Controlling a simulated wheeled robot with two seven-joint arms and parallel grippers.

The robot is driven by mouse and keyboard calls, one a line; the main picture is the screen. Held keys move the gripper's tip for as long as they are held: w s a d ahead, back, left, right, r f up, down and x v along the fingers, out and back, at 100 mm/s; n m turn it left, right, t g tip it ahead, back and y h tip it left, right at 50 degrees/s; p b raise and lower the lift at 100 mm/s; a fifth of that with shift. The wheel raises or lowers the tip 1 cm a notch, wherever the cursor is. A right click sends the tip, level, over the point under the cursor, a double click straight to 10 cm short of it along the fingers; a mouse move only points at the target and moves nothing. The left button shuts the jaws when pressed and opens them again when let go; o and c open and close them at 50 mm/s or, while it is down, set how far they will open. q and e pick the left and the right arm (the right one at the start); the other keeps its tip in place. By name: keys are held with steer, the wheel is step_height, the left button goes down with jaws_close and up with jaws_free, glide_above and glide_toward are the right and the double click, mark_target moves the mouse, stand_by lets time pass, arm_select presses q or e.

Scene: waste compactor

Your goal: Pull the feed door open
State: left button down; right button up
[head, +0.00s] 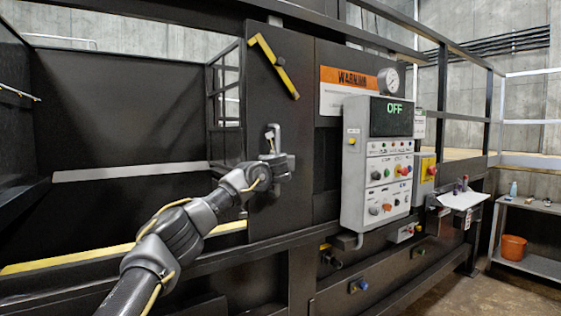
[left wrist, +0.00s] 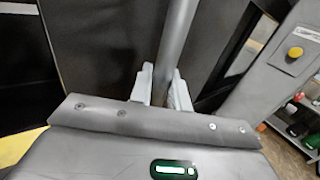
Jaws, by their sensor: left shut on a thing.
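The feed door (head: 278,90) is a tall dark panel at the middle of the head view, with a yellow bar near its top. To its left is a wide dark opening. A grey vertical bar handle (head: 276,132) stands on the door. My left gripper (head: 283,160) is at the lower part of this handle. In the left wrist view the handle (left wrist: 176,40) runs down between the two pale fingers of my left gripper (left wrist: 163,90), which are shut on it. My right gripper is in neither view.
A grey control box (head: 376,165) with an "OFF" display and several buttons juts out right of the door. An orange warning sign (head: 350,77) and a round gauge (head: 388,81) are above it. A shelf with an orange bucket (head: 513,247) stands far right.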

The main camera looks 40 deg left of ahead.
arm_select(q)
steer(key=c, duration=1.4)
jaws_free()
steer(key=shift+b+v, duration=2.3)
steer(key=shift+v, duration=3.1)
